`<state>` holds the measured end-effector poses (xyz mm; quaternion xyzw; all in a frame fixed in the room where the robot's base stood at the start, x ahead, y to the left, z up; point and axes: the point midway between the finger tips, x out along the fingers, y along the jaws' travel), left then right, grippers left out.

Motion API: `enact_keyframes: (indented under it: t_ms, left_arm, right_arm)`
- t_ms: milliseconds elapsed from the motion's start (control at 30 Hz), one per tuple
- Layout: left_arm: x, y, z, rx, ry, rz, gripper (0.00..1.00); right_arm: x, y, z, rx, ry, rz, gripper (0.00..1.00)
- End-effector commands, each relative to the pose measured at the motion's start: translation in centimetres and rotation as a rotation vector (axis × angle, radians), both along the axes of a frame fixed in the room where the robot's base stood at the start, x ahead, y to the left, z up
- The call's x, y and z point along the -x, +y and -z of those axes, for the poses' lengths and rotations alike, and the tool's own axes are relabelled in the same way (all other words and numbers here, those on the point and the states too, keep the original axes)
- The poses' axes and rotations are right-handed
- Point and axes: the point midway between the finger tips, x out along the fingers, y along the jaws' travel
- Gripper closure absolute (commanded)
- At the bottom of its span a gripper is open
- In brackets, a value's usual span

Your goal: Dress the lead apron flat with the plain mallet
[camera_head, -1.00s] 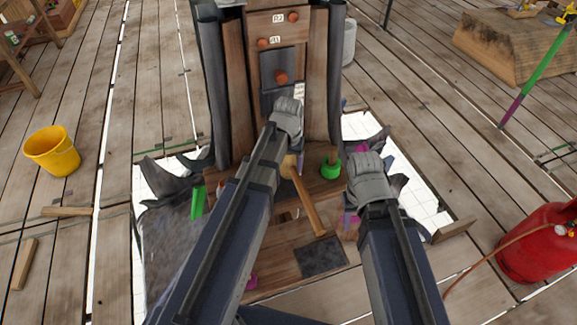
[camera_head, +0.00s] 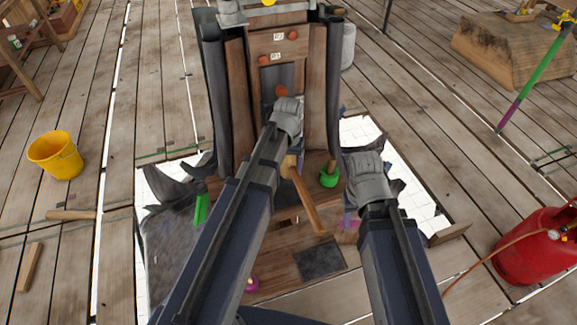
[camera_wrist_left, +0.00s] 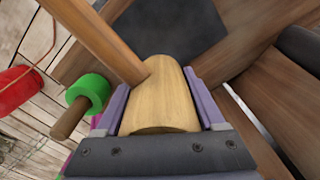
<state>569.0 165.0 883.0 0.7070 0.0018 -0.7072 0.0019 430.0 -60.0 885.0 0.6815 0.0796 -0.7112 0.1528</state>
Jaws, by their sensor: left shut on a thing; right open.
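The plain wooden mallet (camera_head: 304,200) is in my left gripper (camera_head: 288,122). In the left wrist view, purple fingers (camera_wrist_left: 160,100) are shut on its pale rounded head (camera_wrist_left: 163,98). Its handle (camera_wrist_left: 105,42) runs to the upper left there and down to the right in the head view. Grey sheet with curled, raised flaps (camera_head: 178,183), apparently the lead apron, lies around the upright's foot. My forearm hides part of the base. Whether the mallet touches the lead cannot be told. My right gripper (camera_head: 367,172) is open at the right of the base, its fingertips mostly hidden.
A wooden upright (camera_head: 317,100) with dark side sheets stands behind my left gripper. A green-headed tool (camera_head: 329,178) stands between the grippers. A dark square (camera_head: 320,262) lies in front. A yellow bucket (camera_head: 55,155) is left, a red gas cylinder (camera_head: 535,245) right.

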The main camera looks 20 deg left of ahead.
Motion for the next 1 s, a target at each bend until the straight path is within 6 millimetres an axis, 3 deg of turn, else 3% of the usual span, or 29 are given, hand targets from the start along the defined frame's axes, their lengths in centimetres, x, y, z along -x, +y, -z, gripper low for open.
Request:
enact_keyframes:
  t_ms: [367, 767, 1000]
  left_arm:
    - [0.0, 0.0, 0.6, 0.0, 0.0, 0.0, 1.0]
    - [0.0, 0.0, 5.2, 0.0, 0.0, 0.0, 1.0]
    - [0.0, 0.0, 4.5, 0.0, 0.0, 0.0, 1.0]
  right_arm:
    - [0.0, 0.0, 0.6, 0.0, 0.0, 0.0, 0.5]
    - [0.0, 0.0, 5.2, 0.0, 0.0, 0.0, 0.5]
    - [0.0, 0.0, 4.5, 0.0, 0.0, 0.0, 0.5]
